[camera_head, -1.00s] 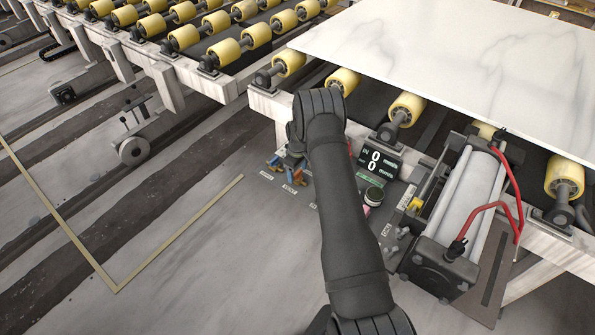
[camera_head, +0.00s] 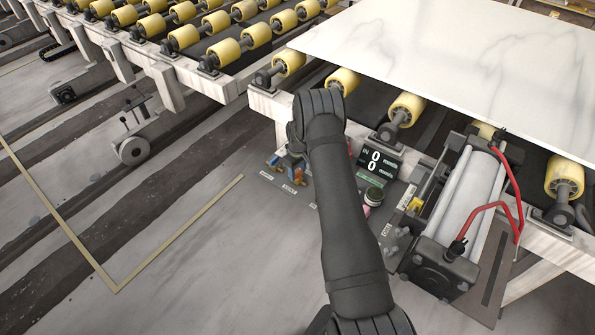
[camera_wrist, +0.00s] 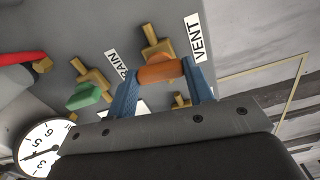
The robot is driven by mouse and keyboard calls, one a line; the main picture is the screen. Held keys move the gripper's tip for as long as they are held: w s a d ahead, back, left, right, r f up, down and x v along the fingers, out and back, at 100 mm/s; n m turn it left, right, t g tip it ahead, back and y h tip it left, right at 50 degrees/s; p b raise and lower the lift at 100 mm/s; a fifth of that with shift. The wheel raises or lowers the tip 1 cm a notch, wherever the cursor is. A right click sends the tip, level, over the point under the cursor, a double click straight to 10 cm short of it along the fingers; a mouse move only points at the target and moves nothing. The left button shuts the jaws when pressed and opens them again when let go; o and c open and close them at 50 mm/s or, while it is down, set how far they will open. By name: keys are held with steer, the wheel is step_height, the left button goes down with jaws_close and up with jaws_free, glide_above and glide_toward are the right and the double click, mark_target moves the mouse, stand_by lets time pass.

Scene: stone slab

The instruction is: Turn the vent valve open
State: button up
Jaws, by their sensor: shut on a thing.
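The vent valve's orange handle (camera_wrist: 160,73) sits between the two blue fingers of my gripper (camera_wrist: 161,70) in the wrist view. The fingers are shut on the handle's ends. Its brass body (camera_wrist: 154,42) shows just beyond, beside the VENT label (camera_wrist: 195,37). The handle lies roughly crosswise to the brass body. In the head view my dark arm reaches over the control panel, and the gripper and valve are mostly hidden behind it.
The green-handled drain valve (camera_wrist: 84,96) is close at the left, with a red handle (camera_wrist: 20,57) and a dial gauge (camera_wrist: 42,147) farther left. A digital display (camera_head: 376,160) and a cylinder with red hoses (camera_head: 466,205) stand right of my arm. A marble slab (camera_head: 450,60) lies on yellow rollers.

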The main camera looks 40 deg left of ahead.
mark_target(297, 172)
steer(key=m, duration=1.2)
steer(key=shift+m, duration=2.2)
steer(key=o, duration=1)
step_height(297, 172, up, 17)
steer(key=shift+r, duration=0.2)
